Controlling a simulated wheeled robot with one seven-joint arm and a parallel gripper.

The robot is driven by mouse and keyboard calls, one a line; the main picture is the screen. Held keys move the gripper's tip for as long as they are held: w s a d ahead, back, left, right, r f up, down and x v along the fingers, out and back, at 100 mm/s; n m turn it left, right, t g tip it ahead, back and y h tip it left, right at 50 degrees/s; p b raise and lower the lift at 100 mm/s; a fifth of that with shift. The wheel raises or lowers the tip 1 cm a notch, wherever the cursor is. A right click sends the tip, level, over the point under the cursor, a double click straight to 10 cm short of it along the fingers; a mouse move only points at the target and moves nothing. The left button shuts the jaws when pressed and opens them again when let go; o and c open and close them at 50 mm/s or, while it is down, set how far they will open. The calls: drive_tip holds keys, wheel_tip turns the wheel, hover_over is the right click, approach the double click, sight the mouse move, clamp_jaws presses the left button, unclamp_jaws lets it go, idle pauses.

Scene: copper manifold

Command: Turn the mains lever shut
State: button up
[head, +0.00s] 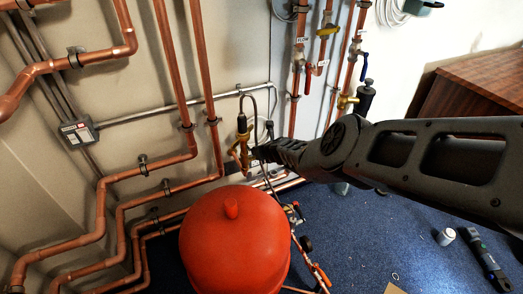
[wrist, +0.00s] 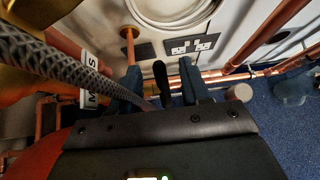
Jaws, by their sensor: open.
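In the wrist view a black lever (wrist: 160,82) stands between the two fingers of my gripper (wrist: 161,85), with a gap visible on each side. My gripper is open. A white tag (wrist: 89,80) with partly hidden lettering, seemingly MAINS, hangs left of the fingers, beside a grey braided hose (wrist: 60,62). In the head view my gripper (head: 262,152) is at the brass fitting (head: 241,150) low on the wall, right of it. The lever's pivot is hidden by my gripper body, and I cannot tell whether the fingers touch the lever.
A red tank (head: 232,235) stands just below my gripper. Copper pipes (head: 180,70) run along the wall at left. Valves with red (head: 308,78), yellow (head: 328,31) and blue (head: 364,68) handles are above right. Blue floor lies at right.

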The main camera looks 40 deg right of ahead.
sight(263, 163)
drive_tip(key=shift+r, duration=0.1)
drive_tip(key=shift+s+a+r+p, duration=0.15)
drive_tip(key=shift+s+r+p, duration=0.15)
drive_tip(key=shift+p, duration=0.5)
drive_tip(key=p+v, duration=0.2)
drive_tip(key=p, duration=0.1)
drive_tip(key=shift+r, duration=0.2)
drive_tip(key=shift+p+v, duration=2.3)
drive_tip(key=shift+p, duration=0.9)
drive_tip(key=shift+s+f, duration=0.15)
drive_tip(key=shift+f, duration=0.1)
